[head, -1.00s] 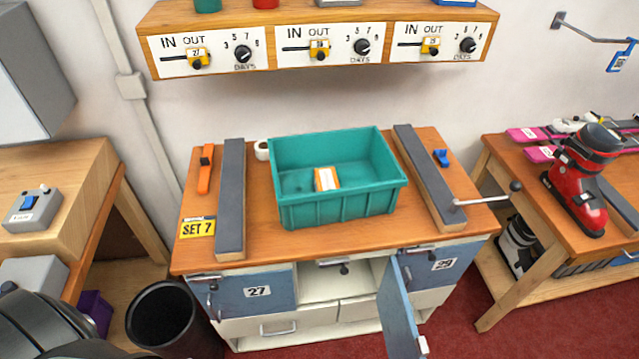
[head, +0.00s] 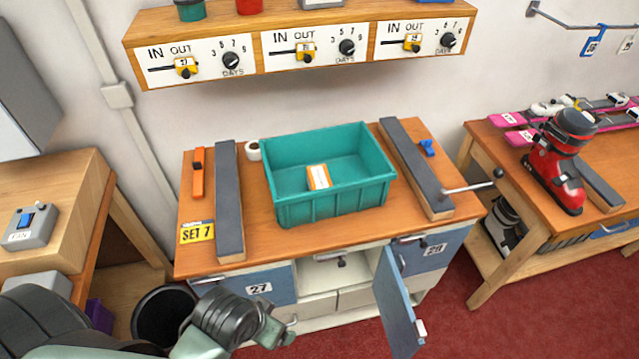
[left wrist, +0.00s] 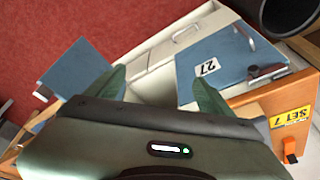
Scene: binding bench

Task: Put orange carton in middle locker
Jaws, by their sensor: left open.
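The orange carton (head: 318,177), orange with a white top, lies inside the teal bin (head: 335,207) on the bench. The carton is not visible in the left wrist view. My right gripper is not in view.
Grey-topped rails (head: 229,200) (head: 415,165) flank the bin. A crank handle (head: 470,187) sticks out at right. A black waste bin (head: 160,325) stands left of the cabinet, partly behind my arm. A red ski boot (head: 560,160) is on the right bench.

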